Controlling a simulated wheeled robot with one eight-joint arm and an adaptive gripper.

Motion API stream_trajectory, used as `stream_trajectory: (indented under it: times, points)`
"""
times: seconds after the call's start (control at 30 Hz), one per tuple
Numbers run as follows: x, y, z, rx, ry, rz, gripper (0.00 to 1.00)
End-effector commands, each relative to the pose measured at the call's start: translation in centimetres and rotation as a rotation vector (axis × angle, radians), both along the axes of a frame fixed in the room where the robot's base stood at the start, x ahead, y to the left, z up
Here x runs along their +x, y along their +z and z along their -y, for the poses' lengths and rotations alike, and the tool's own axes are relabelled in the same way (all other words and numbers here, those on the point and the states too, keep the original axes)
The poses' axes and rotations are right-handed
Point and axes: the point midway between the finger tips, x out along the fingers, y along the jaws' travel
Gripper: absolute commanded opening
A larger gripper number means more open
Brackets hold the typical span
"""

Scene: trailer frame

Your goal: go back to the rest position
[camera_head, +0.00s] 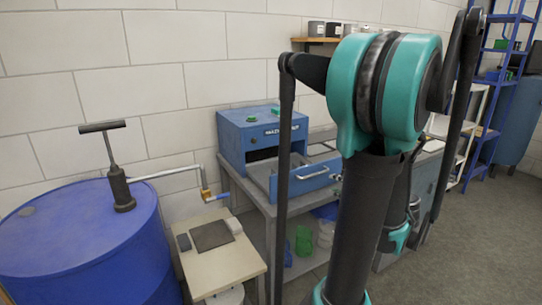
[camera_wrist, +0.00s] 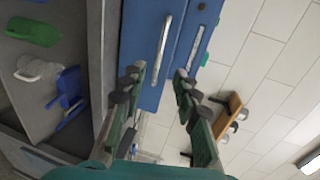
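My gripper (camera_wrist: 158,78) shows in the wrist view with its two dark green fingers spread apart. Nothing is between them. Past the fingertips is a blue drawer front (camera_wrist: 145,85) with a pale bar handle (camera_wrist: 165,50). The handle appears apart from the fingers. In the head view my teal and black arm fills the right middle, and the gripper itself cannot be made out clearly. The blue cabinet (camera_head: 232,135) stands on a grey workbench (camera_head: 252,192), and its drawer (camera_head: 300,183) is pulled out.
A blue drum (camera_head: 75,245) with a hand pump (camera_head: 118,180) stands at left. A small table (camera_head: 225,265) is beside it. A wall shelf (camera_head: 300,40) holds jars. Blue shelving (camera_head: 490,80) stands at far right. Grey floor (camera_head: 480,240) is clear at right. A green container (camera_head: 304,240) sits under the workbench.

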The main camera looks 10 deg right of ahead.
Motion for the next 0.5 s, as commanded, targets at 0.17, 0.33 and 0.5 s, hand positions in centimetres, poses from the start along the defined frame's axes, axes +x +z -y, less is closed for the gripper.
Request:
stream_trajectory:
  times: [0.17, 0.33, 0.5]
  points:
    - [0.3, -1.8, -3.3, -0.061, 0.070, -0.073, 0.31]
    - [-0.6, -5.9, -9.6, -0.225, 0.220, -0.227, 0.31]
    - [-3.0, -9.8, -14.7, -0.434, 0.376, -0.363, 0.31]
